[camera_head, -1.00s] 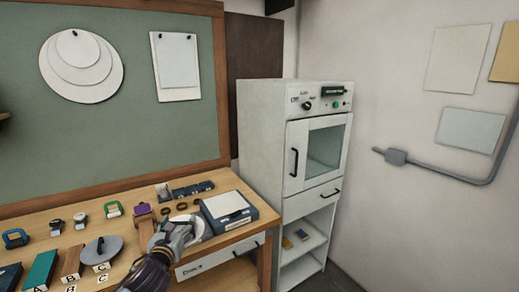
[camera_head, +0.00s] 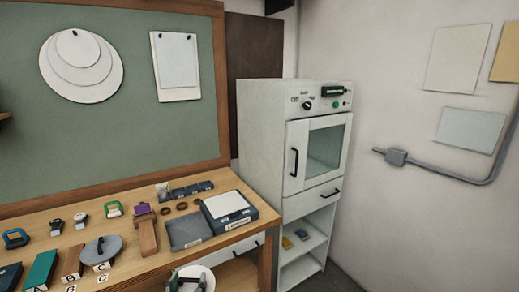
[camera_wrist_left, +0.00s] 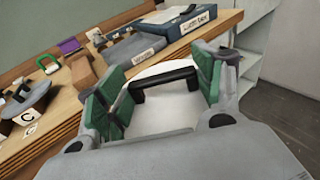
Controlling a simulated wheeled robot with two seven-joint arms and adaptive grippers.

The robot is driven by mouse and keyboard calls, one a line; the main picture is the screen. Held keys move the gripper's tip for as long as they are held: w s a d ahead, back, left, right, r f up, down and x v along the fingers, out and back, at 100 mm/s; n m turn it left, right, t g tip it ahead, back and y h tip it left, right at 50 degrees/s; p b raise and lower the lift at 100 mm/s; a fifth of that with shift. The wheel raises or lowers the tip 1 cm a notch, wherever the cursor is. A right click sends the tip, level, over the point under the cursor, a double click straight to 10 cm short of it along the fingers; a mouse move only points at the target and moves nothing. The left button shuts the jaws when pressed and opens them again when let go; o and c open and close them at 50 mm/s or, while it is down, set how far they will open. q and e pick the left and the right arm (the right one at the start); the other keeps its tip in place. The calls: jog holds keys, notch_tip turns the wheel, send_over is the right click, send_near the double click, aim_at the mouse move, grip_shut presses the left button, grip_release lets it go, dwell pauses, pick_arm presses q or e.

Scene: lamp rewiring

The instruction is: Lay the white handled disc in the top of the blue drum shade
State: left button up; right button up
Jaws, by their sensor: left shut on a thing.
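The white handled disc (camera_head: 206,274) shows at the bottom edge of the head view, in front of the bench's front edge. It also shows in the left wrist view (camera_wrist_left: 165,115), with its black handle (camera_wrist_left: 165,77) across the top. My left gripper (camera_head: 188,284) is shut on the handle, whose ends meet the green finger pads (camera_wrist_left: 165,82). The disc hangs clear of the bench, partly covered by the gripper and cut off by the frame. The blue drum shade is in neither view. My right gripper is not in view.
A grey tray (camera_head: 187,237) on the bench is bare, beside a blue and white box (camera_head: 229,212). A grey handled disc (camera_head: 90,252), wooden blocks and several coloured clamps are to the left. A white cabinet (camera_head: 262,130) stands right of the bench.

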pick_arm(q)
jog(key=shift+s+f, duration=0.85)
jog(key=shift+f, duration=0.2)
jog(key=shift+s+f, duration=0.8)
jog(key=shift+f, duration=0.25)
dwell(0.9)
